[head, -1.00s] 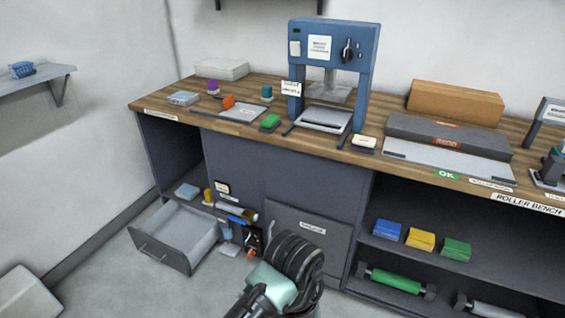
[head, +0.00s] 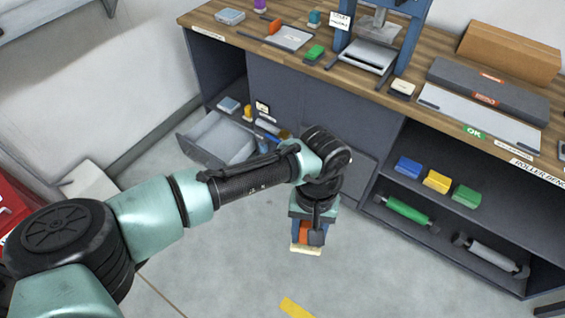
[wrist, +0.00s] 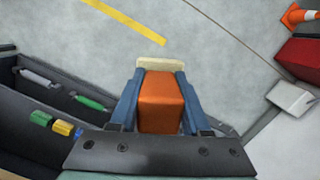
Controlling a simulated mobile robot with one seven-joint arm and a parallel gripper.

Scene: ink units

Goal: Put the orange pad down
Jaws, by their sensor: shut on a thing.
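My gripper (head: 308,236) is shut on the orange pad (head: 305,231), which has a cream face pointing down. It hangs over open grey floor in front of the bench. In the wrist view the pad (wrist: 160,100) sits between the two blue fingers, its cream edge (wrist: 150,64) showing beyond their tips. Nothing is seen touching its cream face. Another orange block (head: 275,26) stands on the bench top by a grey plate (head: 289,38), with a green block (head: 314,52) nearby.
The wooden bench (head: 232,34) has a blue press (head: 411,35) on it. A drawer (head: 218,140) stands open at the left. Blue, yellow and green blocks (head: 437,181) sit on the lower right shelf, above rollers (head: 407,211). A red object (head: 12,205) is at the left edge.

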